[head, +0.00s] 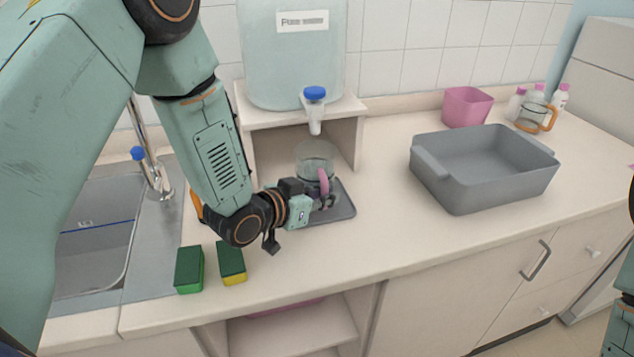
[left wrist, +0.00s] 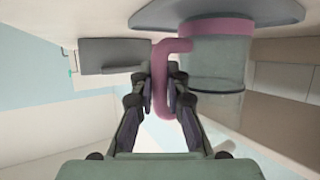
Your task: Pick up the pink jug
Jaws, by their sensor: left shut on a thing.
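The pink jug (head: 316,155) has a clear body and a pink handle. It stands upright in the head view, below the blue-topped tap (head: 314,108) of the water tank. My left gripper (head: 325,200) is shut on the handle from the front. The left wrist view shows the fingers (left wrist: 164,82) on both sides of the pink handle (left wrist: 167,98), with the clear body (left wrist: 215,65) beside it on the right. The gripper hides the lower part of the jug in the head view, so I cannot tell whether it touches the grey mat (head: 345,203). My right gripper is out of view.
A grey bin (head: 465,190) stands on the counter to the right. A pink container (head: 466,106), an orange-handled jug (head: 535,113) and white bottles are behind it. Two sponges (head: 190,268) lie by the sink (head: 95,235) at left. The counter front right of the mat is clear.

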